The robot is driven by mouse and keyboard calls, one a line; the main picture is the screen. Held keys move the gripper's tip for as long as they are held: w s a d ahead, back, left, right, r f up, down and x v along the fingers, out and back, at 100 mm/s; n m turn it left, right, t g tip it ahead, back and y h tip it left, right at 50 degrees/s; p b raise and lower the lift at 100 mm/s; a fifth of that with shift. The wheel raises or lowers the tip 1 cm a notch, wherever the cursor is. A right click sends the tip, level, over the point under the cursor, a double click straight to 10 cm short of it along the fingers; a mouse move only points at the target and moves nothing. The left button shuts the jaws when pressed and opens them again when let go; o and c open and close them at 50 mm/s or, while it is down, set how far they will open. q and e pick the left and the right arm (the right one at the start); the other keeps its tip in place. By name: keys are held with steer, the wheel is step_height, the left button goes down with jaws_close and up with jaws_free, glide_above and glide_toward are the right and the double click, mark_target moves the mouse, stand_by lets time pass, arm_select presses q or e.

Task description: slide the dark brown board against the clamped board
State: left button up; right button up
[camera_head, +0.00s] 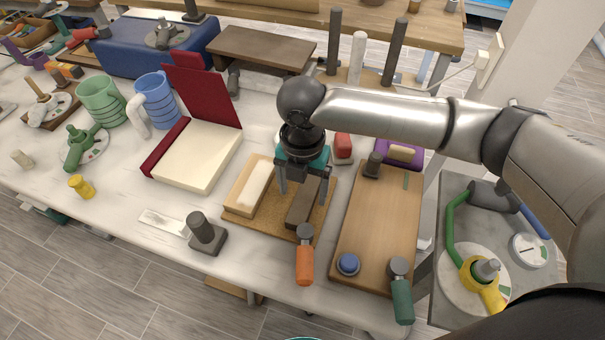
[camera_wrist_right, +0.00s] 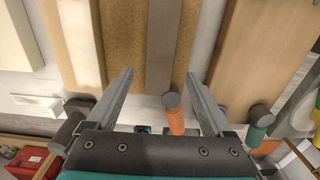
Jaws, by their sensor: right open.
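The dark brown board (camera_head: 302,214) is a short, narrow block on the right part of a cork mat (camera_head: 234,211). It also shows in the right wrist view (camera_wrist_right: 163,45). A tan board with a pale top strip (camera_head: 250,187) lies on the mat's left part, with bare cork between the two. A larger light wooden board (camera_head: 377,230) lies to the right, with clamp-like fittings at its far and near edges. My right gripper (camera_head: 303,196) is open over the dark brown board, one finger on each side; contact cannot be told. My left gripper is not in view.
An orange-handled tool (camera_head: 305,262) stands at the mat's near edge. A grey post (camera_head: 206,230), an open red box (camera_head: 200,158) and mugs (camera_head: 158,100) are to the left.

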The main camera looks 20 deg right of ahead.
mark_target(302, 203)
steer(key=shift+f+b, duration=0.45)
steer(key=shift+f, duration=1.45)
steer(key=shift+c, duration=0.2)
jaws_close()
